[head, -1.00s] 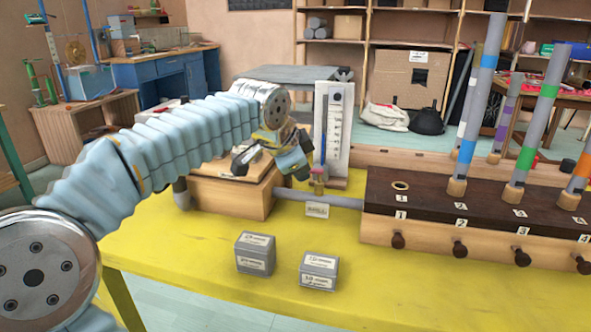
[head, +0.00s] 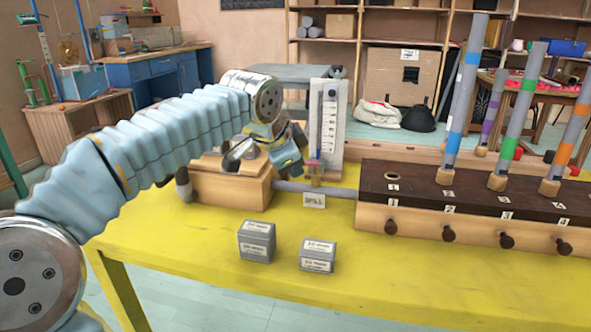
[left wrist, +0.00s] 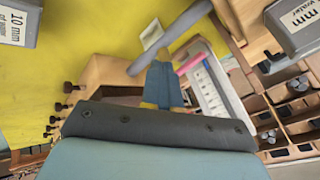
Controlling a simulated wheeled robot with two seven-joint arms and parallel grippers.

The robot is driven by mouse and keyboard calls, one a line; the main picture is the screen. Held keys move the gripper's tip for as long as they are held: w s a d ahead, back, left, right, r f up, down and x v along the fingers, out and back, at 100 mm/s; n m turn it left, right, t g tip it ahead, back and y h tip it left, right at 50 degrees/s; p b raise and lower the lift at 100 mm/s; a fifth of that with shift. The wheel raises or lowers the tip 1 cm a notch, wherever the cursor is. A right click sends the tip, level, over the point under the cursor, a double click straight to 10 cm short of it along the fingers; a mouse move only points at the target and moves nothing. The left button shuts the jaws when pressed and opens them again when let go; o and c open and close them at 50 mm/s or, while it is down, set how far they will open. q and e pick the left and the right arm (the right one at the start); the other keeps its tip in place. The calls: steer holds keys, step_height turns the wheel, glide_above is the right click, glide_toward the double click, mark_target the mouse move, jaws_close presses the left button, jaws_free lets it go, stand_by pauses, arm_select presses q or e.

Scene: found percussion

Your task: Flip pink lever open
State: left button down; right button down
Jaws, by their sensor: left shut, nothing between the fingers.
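The pink lever (head: 313,163) is a small bar on top of a brass valve (head: 315,180) on the grey pipe (head: 290,188), in front of the white gauge board (head: 327,125). It also shows in the left wrist view (left wrist: 190,64), beside my fingers. My left gripper (head: 297,168) is shut and empty, just left of the lever; its blue fingers show in the left wrist view (left wrist: 163,82). I cannot tell whether the fingers touch the lever. My right gripper is out of view.
A wooden box (head: 235,188) stands under my left arm. Two grey labelled blocks (head: 257,242) (head: 318,256) stand on the yellow table (head: 200,255). A wooden chest (head: 430,228) with knobs and upright tubes (head: 463,110) is at the right. The table's front is mostly clear.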

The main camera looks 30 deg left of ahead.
arm_select(q)
steer(key=a+v, duration=0.1)
steer(key=v, duration=0.7)
steer(key=shift+a, duration=0.2)
